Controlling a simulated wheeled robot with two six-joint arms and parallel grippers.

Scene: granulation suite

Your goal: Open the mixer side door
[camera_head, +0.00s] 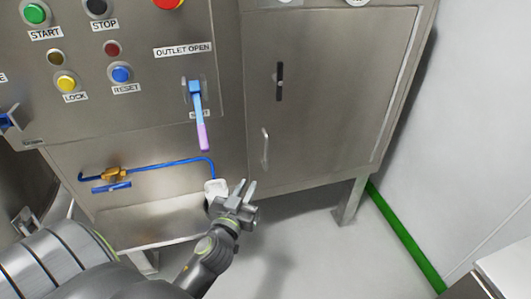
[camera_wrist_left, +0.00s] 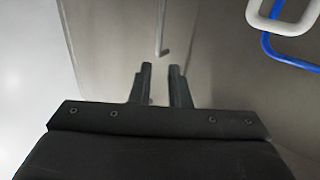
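The mixer side door (camera_head: 325,100) is a grey metal panel on the right part of the cabinet and looks shut. It has a slim vertical bar handle (camera_head: 265,148) at its lower left and a dark slotted latch (camera_head: 280,82) above. My left gripper (camera_head: 247,188) is open and empty, below and a little left of the bar handle, apart from it. In the left wrist view, the bar handle (camera_wrist_left: 161,30) shows beyond the gap between my fingertips (camera_wrist_left: 161,68). My right gripper is not in view.
A blue pipe (camera_head: 165,163) with a brass valve ends in a white piece (camera_head: 215,187) close beside my left gripper. Floor is clear below the door; a wall (camera_head: 480,110) stands at right.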

